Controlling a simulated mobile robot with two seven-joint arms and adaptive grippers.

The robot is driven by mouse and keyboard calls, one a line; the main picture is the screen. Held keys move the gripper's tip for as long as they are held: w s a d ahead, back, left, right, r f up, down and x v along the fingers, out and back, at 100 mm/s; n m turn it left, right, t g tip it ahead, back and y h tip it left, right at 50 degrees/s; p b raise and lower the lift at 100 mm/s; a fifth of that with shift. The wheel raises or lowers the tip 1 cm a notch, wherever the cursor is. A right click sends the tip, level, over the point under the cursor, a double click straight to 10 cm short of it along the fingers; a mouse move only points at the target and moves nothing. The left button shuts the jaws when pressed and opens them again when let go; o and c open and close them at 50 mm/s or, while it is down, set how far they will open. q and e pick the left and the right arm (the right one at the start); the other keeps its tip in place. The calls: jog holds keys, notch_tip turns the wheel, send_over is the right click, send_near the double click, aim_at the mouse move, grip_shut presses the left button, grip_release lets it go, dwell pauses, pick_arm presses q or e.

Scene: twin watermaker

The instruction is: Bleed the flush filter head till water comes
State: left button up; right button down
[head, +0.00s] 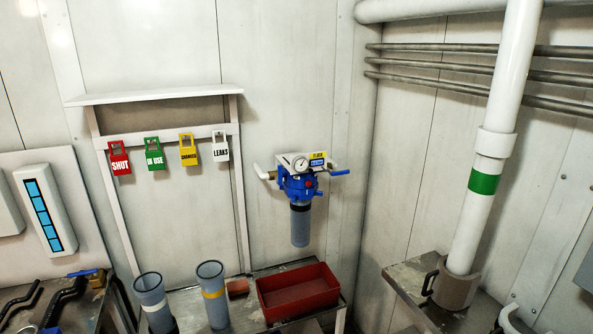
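The flush filter head (297,187) is blue and hangs on the far wall near the middle of the head view. A white-faced round gauge (301,164) and a yellow-and-blue label (318,159) sit at its top. A small red part (309,184) shows on its front. A grey filter bowl (300,225) hangs below it. A blue lever handle (340,172) points right, and a brass fitting (270,174) with white pipe is on its left. No water is visible at the head. Neither of my grippers is in view.
A red tray (298,310) stands on the bench below the filter. Two grey cylinders (211,291) (153,299) stand left of it. Hanging tags (120,157) line a rack. A white pipe (483,170) with a green band rises at right. Tools lie at lower left.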

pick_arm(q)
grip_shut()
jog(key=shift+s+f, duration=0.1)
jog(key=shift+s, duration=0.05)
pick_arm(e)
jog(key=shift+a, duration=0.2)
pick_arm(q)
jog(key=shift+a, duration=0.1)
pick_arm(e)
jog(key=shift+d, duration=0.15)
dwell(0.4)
